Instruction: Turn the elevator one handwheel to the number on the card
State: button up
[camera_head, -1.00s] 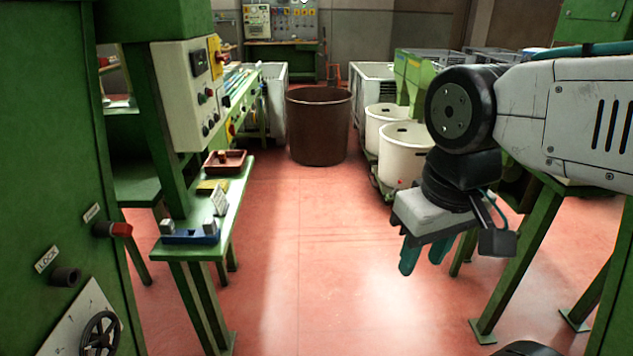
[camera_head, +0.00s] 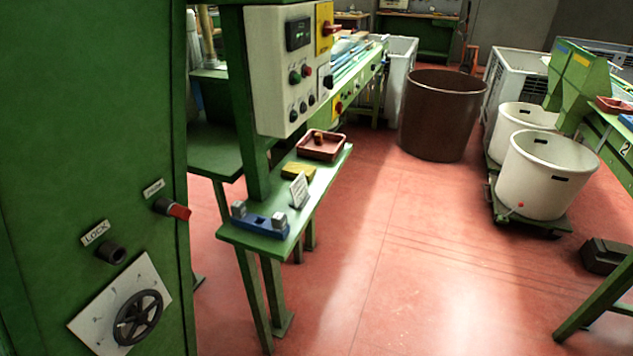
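A black spoked handwheel (camera_head: 138,317) sits on a tilted white dial plate (camera_head: 90,324) on the green machine panel at the lower left. The marks on the plate are too small to read. Above it are a dark knob (camera_head: 111,252) labelled LOCK and a red-tipped lever (camera_head: 173,208) under another small label. A small white card (camera_head: 299,190) stands tilted on the narrow green bench; its writing is not legible from here. My gripper is out of view.
The green bench (camera_head: 262,243) holds a blue fixture (camera_head: 260,222), a yellow block (camera_head: 298,171) and a red tray (camera_head: 320,146) with a cork. A control box (camera_head: 286,70) hangs above. A brown bin (camera_head: 441,115) and white tubs (camera_head: 546,174) stand beyond. Red floor in the middle is clear.

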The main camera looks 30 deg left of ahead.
aim_at(133, 314)
jog(key=i, duration=2.3)
jog(key=u, duration=2.5)
jog(key=k, duration=0.5)
jog(key=z, duration=0.75)
jog(key=i, duration=0.95)
jog(key=u, duration=1.4)
